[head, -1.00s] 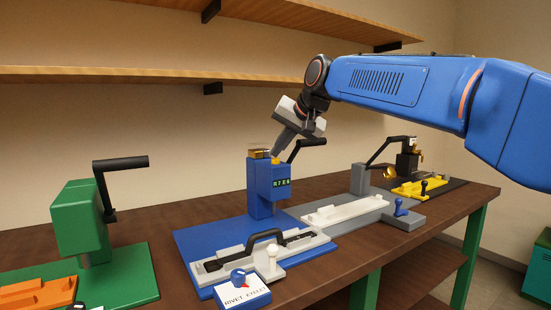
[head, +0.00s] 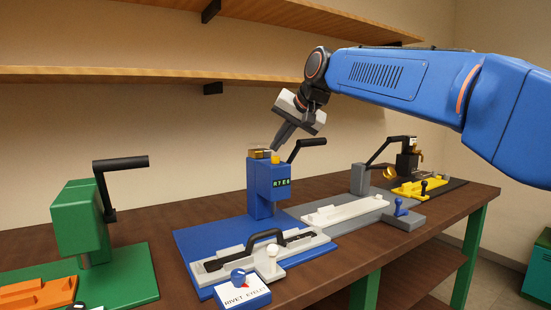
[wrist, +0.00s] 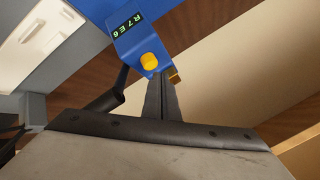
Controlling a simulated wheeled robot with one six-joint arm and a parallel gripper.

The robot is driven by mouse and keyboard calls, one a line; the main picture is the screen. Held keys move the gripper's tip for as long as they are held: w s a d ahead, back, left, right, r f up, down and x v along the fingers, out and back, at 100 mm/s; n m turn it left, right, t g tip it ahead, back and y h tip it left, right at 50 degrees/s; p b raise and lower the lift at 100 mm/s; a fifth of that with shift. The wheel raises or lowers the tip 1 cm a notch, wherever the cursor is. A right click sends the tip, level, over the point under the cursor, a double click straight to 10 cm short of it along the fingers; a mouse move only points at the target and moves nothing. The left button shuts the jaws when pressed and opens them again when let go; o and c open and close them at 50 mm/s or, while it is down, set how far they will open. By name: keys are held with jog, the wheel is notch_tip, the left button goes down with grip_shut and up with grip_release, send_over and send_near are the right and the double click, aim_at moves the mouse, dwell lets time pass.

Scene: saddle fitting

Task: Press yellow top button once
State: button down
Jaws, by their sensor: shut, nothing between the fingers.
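The blue press (head: 267,187) stands on a blue base plate, with a small green-lit display (head: 282,183) on its front. The display reads R7E6 in the wrist view (wrist: 126,25). The yellow top button (head: 276,159) is on top of the press; it shows as a yellow cylinder in the wrist view (wrist: 149,61). My gripper (head: 275,149) is shut and empty, tilted down, with its tips just above the button. In the wrist view the closed fingertips (wrist: 161,78) lie right beside the button; a small gap seems to separate them.
The press's black lever (head: 308,143) sticks out close to the right of my gripper. A brass part (head: 259,153) sits left of the button. A white-fronted selector box (head: 242,291) is in front. A green press (head: 80,220) stands left, and a shelf (head: 150,75) runs behind.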

aim_at(278, 162)
jog(key=shift+r, duration=0.1)
jog(key=shift+r, duration=2.45)
